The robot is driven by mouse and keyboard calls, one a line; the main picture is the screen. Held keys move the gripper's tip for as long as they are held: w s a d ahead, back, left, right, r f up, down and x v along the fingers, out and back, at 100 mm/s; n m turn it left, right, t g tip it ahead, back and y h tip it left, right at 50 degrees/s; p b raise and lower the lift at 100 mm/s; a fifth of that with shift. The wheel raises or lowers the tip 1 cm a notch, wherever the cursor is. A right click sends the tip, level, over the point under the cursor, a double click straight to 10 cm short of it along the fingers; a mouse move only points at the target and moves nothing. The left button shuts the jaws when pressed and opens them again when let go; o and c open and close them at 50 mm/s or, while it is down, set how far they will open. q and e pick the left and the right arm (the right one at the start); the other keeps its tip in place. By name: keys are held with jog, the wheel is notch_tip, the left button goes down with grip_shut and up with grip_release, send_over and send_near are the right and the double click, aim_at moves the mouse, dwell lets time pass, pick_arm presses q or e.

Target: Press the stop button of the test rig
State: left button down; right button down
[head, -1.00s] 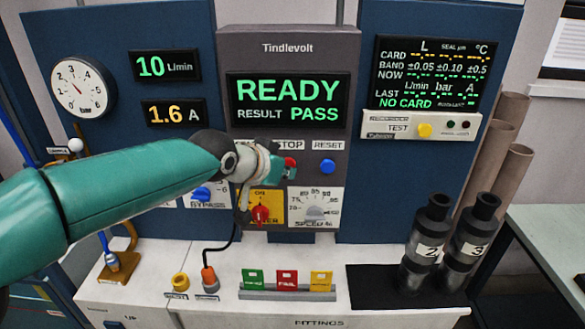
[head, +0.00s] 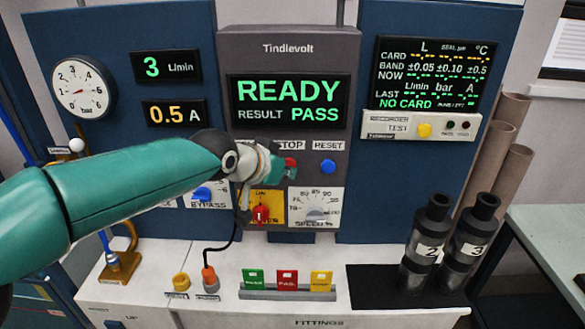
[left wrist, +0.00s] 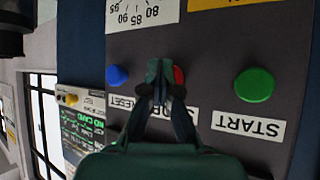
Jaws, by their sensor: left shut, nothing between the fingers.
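The red stop button (head: 291,162) sits under the STOP label on the grey rig panel (head: 335,200). My left gripper (head: 284,170) is shut and empty, with its fingertips at the button and hiding much of it. In the left wrist view the picture is turned over, and the fingertips (left wrist: 165,78) overlap the stop button (left wrist: 179,76), whose red edge shows beside them. I cannot tell whether they touch it. The rig screen (head: 288,101) reads READY, RESULT PASS. The flow display (head: 166,66) reads 3 L/min and the current display (head: 174,113) 0.5 A. My right gripper is not in view.
The blue reset button (head: 327,166) is right of the fingertips. The green start button (left wrist: 254,85) shows on the other side in the wrist view. A speed dial (head: 316,208) and a red knob (head: 261,212) on a yellow plate are below. Black-capped cylinders (head: 426,245) stand at right.

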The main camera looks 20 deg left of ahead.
pick_arm(q)
jog(key=shift+w+a+r, duration=0.15)
jog(key=shift+w+r, duration=0.05)
jog(key=shift+r, duration=0.15)
dwell(0.4)
jog(key=s+d+b, duration=0.2)
jog(key=s+b, duration=0.2)
jog(key=s, duration=0.1)
jog(key=shift+s+f+b, duration=0.2)
jog(key=shift+s+b, duration=0.1)
jog(key=shift+s, duration=0.1)
dwell(0.8)
